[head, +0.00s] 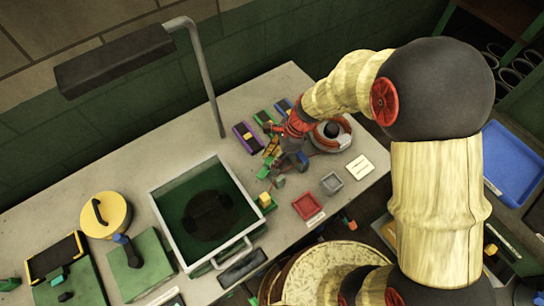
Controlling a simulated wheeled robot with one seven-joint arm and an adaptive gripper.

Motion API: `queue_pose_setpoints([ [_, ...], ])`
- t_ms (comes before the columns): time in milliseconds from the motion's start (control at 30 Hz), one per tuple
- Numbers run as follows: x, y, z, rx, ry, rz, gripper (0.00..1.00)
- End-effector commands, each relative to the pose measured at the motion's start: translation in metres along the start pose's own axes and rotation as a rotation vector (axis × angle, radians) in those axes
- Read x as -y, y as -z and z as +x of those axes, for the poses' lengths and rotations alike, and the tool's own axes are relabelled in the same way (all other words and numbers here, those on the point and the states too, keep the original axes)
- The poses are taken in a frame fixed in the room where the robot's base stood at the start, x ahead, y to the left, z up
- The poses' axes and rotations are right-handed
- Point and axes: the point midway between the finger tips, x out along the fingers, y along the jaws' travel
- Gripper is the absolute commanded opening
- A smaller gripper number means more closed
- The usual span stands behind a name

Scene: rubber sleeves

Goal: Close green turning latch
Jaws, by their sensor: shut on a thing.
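My gripper (282,172) points down at the back right of the grey worktop, in among small colored parts. It is shut on a small part that looks like the green turning latch (265,171); the fingers and the size of the picture hide the exact grip and the latch's angle. A yellow part (270,150) shows just behind the fingers.
A round orange-rimmed part (342,140) stands right of my gripper. A red tray (307,207), a grey tray (332,183) and a white plate (360,167) lie in front. A green basin (178,197), yellow drum (93,218) and lamp (115,60) are left.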

Motion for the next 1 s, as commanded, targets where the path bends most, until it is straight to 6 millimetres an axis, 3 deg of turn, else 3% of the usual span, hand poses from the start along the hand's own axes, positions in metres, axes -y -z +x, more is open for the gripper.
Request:
queue_pose_setpoints([
  [1000, 0.0058, -0.0037, 0.0001, 0.0, -0.366, -0.884, 0.02],
])
